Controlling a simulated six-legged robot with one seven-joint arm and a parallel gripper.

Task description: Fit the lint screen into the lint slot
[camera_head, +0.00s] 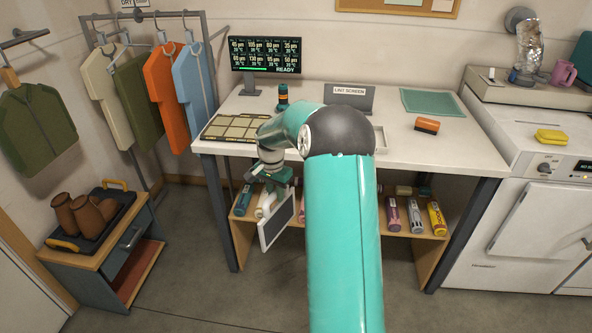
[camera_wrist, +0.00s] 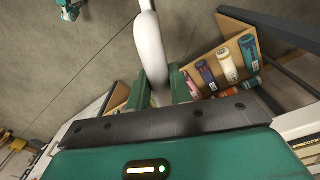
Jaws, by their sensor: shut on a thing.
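The lint screen (camera_head: 278,222) is a flat grey panel in a pale frame, tilted, hanging in the air in front of the table's lower shelf in the head view. My gripper (camera_head: 272,188) is just above it, shut on its white handle. In the wrist view, my gripper (camera_wrist: 160,88) has its two green fingers on either side of the curved white handle (camera_wrist: 149,45); the panel itself does not show clearly there. A grey stand labelled "LINT SCREEN" (camera_head: 348,97) is at the back of the table. I cannot make out the lint slot for certain.
The white table (camera_head: 455,130) carries a panelled tray (camera_head: 235,128), an orange brush (camera_head: 427,125) and a green mat (camera_head: 432,102). Bottles line its lower shelf (camera_head: 400,235). A white machine (camera_head: 530,220) stands at right, a cart (camera_head: 100,255) at left. Open floor lies in front.

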